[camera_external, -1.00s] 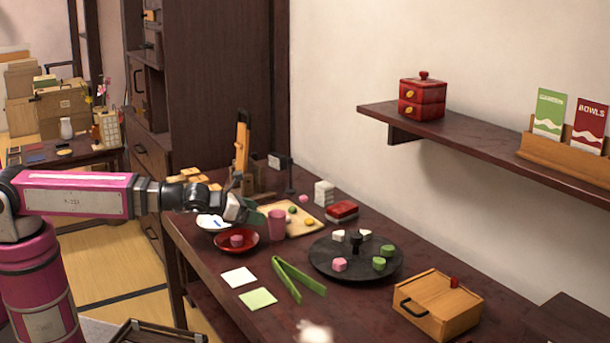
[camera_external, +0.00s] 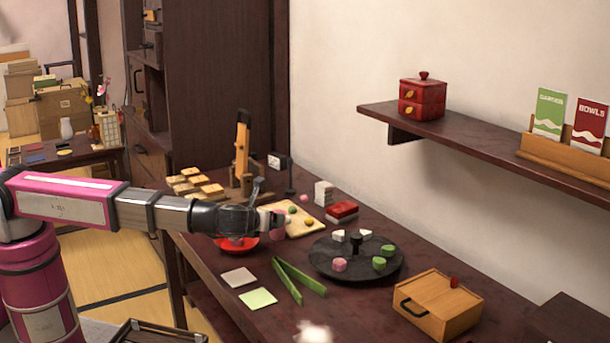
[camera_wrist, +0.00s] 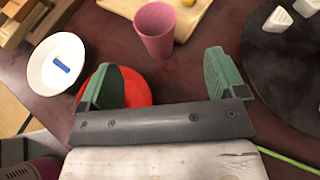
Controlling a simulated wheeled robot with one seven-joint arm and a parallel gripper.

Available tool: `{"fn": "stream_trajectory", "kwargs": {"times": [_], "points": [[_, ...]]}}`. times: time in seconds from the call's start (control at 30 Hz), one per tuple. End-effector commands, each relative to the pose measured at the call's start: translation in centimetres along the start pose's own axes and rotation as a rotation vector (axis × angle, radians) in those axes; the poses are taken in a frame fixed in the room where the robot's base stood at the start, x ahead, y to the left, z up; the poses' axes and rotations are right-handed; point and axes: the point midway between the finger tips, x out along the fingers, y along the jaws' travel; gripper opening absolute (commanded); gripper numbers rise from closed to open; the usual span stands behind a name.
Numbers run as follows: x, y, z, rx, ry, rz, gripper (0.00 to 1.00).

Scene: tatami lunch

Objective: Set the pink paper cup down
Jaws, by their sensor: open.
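The pink paper cup (camera_wrist: 157,33) stands upright on the dark table, just beyond my fingertips in the wrist view. In the external view only a small part of the cup (camera_external: 278,236) shows behind my gripper. My gripper (camera_wrist: 162,62) is open, its two green fingers spread wide with nothing between them. The cup is ahead of the fingers and apart from them. In the external view my gripper (camera_external: 274,222) is above the table, with its fingers hard to make out.
A red plate (camera_wrist: 138,90) lies under my gripper, and a white bowl (camera_wrist: 45,75) with a blue piece is to its left. A wooden board (camera_wrist: 187,22) is just behind the cup. A round black tray (camera_external: 325,262) and green tongs (camera_external: 300,279) are to the right.

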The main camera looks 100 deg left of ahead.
Motion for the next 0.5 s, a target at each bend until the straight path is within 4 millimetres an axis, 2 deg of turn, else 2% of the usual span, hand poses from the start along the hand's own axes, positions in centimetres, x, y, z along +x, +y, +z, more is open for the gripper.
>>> {"fn": "stream_trajectory", "kwargs": {"times": [0.17, 0.5], "points": [[0.1, -0.1, 0.2, -0.028, -0.023, 0.029, 0.9], [4.6, 0.1, 0.3, -0.026, -0.02, 0.028, 0.9]]}}
